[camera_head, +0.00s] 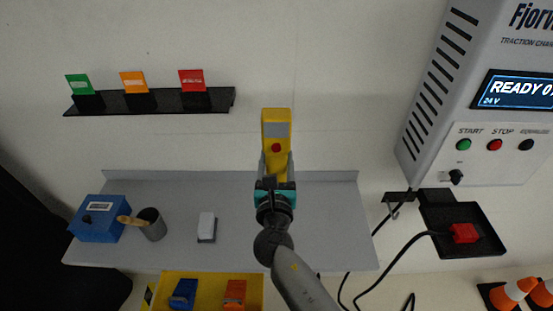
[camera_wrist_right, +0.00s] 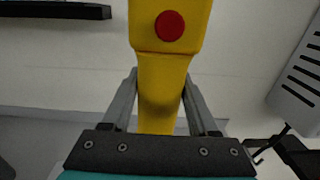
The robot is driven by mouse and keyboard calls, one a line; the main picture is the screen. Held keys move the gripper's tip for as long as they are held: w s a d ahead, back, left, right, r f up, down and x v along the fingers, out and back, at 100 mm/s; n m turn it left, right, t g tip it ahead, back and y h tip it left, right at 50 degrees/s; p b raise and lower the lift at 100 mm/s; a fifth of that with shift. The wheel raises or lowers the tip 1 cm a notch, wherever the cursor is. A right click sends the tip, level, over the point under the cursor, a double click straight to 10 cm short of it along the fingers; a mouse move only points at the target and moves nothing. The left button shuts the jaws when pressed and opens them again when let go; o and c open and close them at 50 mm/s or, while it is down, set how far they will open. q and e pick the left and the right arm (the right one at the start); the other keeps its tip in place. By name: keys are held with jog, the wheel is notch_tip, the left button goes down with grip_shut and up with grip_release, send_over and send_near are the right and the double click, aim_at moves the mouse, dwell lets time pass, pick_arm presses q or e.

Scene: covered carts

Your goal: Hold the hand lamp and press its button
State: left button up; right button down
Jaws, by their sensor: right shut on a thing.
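The yellow hand lamp (camera_head: 275,127) is held upright in front of the wall, above the grey shelf. It has a grey panel near its top and a red button (camera_head: 276,148) below that. My right gripper (camera_head: 275,178) is shut on its lower handle. In the right wrist view the lamp (camera_wrist_right: 163,85) stands between the two fingers, and its red button (camera_wrist_right: 169,25) faces the camera above them. Nothing touches the button. My left gripper is not in view.
A charger unit (camera_head: 480,160) is on the right, with a black tray (camera_head: 470,247) and cable below. A black rack (camera_head: 150,101) with coloured cards is at left.

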pick_arm(q)
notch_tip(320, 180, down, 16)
jog(key=b, duration=1.6)
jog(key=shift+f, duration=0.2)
dwell(1.3)
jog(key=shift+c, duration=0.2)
dwell(0.9)
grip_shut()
dwell(2.7)
